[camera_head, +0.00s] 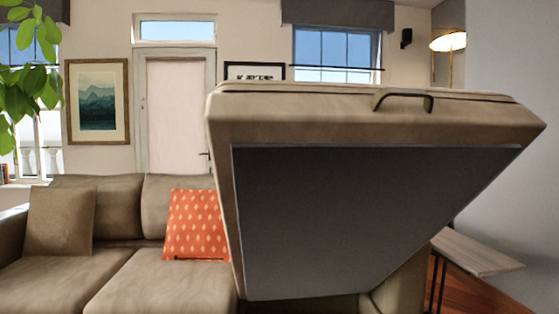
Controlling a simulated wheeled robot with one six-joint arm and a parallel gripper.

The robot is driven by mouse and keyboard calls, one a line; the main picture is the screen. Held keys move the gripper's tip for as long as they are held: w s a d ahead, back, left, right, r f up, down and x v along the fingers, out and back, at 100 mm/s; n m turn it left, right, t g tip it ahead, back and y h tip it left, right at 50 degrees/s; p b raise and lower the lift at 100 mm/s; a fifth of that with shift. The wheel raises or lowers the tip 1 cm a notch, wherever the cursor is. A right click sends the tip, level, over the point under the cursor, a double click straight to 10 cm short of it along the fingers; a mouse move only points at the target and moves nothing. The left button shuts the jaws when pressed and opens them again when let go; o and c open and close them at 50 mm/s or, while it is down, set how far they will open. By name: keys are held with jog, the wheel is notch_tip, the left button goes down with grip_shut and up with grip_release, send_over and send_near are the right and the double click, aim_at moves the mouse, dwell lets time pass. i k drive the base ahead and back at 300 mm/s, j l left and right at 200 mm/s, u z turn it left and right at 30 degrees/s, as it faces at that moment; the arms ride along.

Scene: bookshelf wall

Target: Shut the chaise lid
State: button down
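The chaise lid (320,119) is raised and tilted, with its dark grey underside (360,205) facing me. It fills the middle and right of the view. A dark curved handle (403,97) sits on its upper front edge, right of centre. The chaise base under the lid is mostly hidden; a beige part (405,292) shows at the bottom right of the lid. My gripper is not in the view, so I see nothing touching the lid or the handle.
The beige sofa (165,280) with an orange cushion (196,224) and a beige cushion (61,221) is left of the lid. A small wooden side table (480,255) stands at the right by the grey wall. Green leaves (22,105) hang at the upper left.

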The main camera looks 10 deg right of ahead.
aim_at(319, 194)
jog(key=i+j, duration=0.15)
jog(key=j, duration=0.25)
jog(key=i+j+z, duration=0.1)
jog(key=j, duration=0.35)
jog(key=i+j, duration=0.15)
jog(key=j, duration=0.25)
jog(key=i+j, duration=0.1)
jog(key=j, duration=0.35)
jog(key=i+j+z, duration=0.1)
jog(key=j, duration=0.35)
jog(key=i+j+z, duration=0.1)
jog(key=i+j, duration=0.35)
jog(key=i+j+z, duration=0.1)
jog(key=i+j, duration=0.3)
jog(key=j, duration=0.2)
jog(key=i+l+z, duration=0.15)
jog(key=i+l, duration=0.5)
jog(key=i, duration=0.05)
